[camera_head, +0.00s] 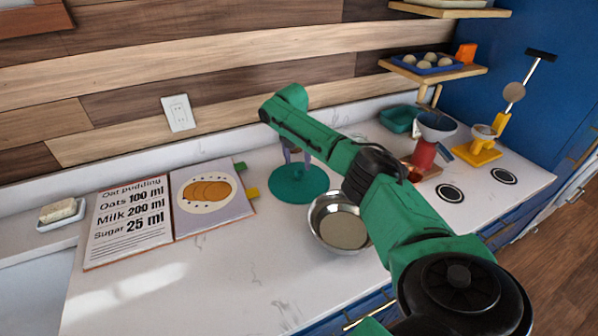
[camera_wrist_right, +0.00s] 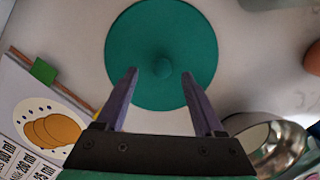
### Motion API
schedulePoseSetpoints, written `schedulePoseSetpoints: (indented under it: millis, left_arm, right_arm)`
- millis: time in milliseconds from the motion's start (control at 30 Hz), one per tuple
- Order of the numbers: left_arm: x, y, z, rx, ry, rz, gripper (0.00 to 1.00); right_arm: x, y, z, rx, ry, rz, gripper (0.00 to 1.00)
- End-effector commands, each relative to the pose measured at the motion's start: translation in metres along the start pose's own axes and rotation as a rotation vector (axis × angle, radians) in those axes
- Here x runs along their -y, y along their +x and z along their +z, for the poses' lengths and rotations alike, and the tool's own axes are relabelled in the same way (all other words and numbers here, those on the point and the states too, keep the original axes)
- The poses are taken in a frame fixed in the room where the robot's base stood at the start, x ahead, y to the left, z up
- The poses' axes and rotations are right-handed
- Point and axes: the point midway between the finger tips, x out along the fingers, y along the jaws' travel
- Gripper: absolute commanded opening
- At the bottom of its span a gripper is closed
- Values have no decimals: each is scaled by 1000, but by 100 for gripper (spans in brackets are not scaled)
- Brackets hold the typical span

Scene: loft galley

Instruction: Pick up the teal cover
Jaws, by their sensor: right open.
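The teal cover (camera_head: 299,184) is a flat round disc on the white counter, right of the open recipe book. In the right wrist view the cover (camera_wrist_right: 160,35) shows a small round knob (camera_wrist_right: 162,68) near its middle. My right gripper (camera_head: 297,160) is above the cover, pointing down at it. In the right wrist view its two purple-grey fingers (camera_wrist_right: 160,77) are open, one on each side of the knob, with nothing held. I cannot tell how high the fingertips are above the cover. My left gripper is not in view.
A metal bowl (camera_head: 341,229) stands close to the right of the cover. The recipe book (camera_head: 129,219) lies to the left. A red grinder-like item (camera_head: 424,158), a teal dish (camera_head: 398,120) and a yellow stand (camera_head: 478,152) are at the right. The front counter is clear.

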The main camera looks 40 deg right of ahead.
Motion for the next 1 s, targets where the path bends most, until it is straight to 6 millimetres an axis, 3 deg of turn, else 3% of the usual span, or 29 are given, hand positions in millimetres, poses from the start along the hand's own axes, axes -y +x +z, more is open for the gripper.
schedulePoseSetpoints:
  millis: [167,300,500,600,700,1000]
  left_arm:
    - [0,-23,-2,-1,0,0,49]
    - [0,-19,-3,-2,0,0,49]
    - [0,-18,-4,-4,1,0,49]
    - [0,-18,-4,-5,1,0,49]
    - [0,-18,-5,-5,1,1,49]
    - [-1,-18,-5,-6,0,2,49]
  right_arm:
    - [6,26,-2,-2,0,-6,70]
    - [4,50,-3,-1,0,-2,70]
    - [4,53,-3,0,-1,-1,70]
    - [4,53,-3,0,-1,-1,32]
    - [4,52,-3,0,-1,-1,0]
    - [4,51,-2,0,0,0,0]
